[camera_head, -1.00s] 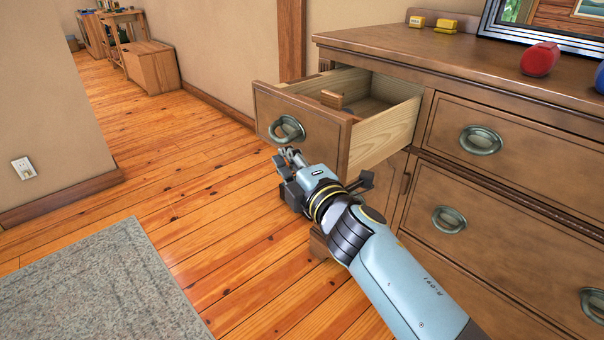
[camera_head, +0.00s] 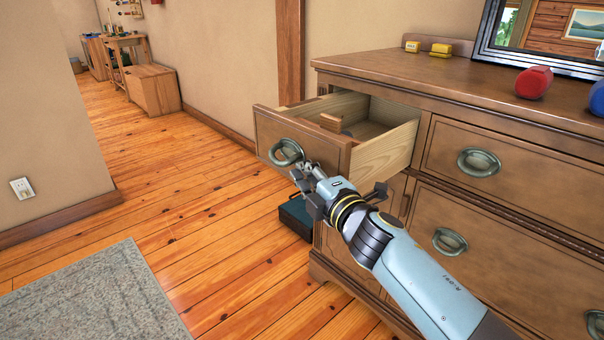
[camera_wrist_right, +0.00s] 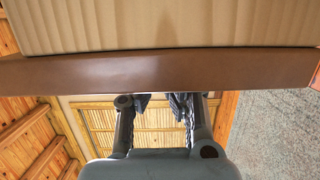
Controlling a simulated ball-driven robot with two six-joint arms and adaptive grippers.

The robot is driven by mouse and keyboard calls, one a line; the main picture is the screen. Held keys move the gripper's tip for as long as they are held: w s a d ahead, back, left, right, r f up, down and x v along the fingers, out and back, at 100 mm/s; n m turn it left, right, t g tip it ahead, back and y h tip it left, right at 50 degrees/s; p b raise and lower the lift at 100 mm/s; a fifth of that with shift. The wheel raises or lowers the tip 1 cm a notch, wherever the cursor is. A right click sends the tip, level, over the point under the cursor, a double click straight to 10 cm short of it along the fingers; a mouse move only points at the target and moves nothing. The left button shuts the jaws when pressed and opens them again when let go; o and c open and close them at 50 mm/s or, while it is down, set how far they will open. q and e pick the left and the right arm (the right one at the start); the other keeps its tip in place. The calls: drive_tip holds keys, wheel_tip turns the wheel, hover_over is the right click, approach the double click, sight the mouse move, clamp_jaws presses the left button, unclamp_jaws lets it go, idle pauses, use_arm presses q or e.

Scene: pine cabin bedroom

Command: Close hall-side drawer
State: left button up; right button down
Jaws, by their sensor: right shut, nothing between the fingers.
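The open drawer (camera_head: 300,130) sticks out from the upper left of the brown dresser, with a wooden piece (camera_head: 331,122) inside it. Its front carries a grey-green ring handle (camera_head: 286,153). My right gripper (camera_head: 306,172) is shut and empty, at the lower right part of the drawer front, just below and right of the handle. I cannot tell whether it touches the front. In the right wrist view, the drawer's brown front edge (camera_wrist_right: 200,72) and pale wood fill the top, close above the shut fingers (camera_wrist_right: 160,102). My left gripper is not in view.
The dresser top (camera_head: 440,78) holds two yellow blocks (camera_head: 441,49), a red object (camera_head: 534,82), a blue one and a framed mirror. A dark teal box (camera_head: 296,216) stands on the floor beside the dresser. The wooden floor left of the drawer is clear, with a grey rug (camera_head: 95,300).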

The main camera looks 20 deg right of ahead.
drive_tip(key=w+d, duration=0.2)
drive_tip(key=d, duration=0.3)
drive_tip(key=w+d+b, duration=0.1)
drive_tip(key=d, duration=0.4)
drive_tip(key=w+d+b, duration=0.1)
drive_tip(key=w+d, duration=0.1)
drive_tip(key=d, duration=0.3)
drive_tip(key=shift+w+d, duration=0.3)
drive_tip(key=shift+d, duration=0.05)
drive_tip(key=shift+w+d, duration=0.2)
drive_tip(key=shift+d, duration=0.25)
drive_tip(key=shift+a, duration=0.15)
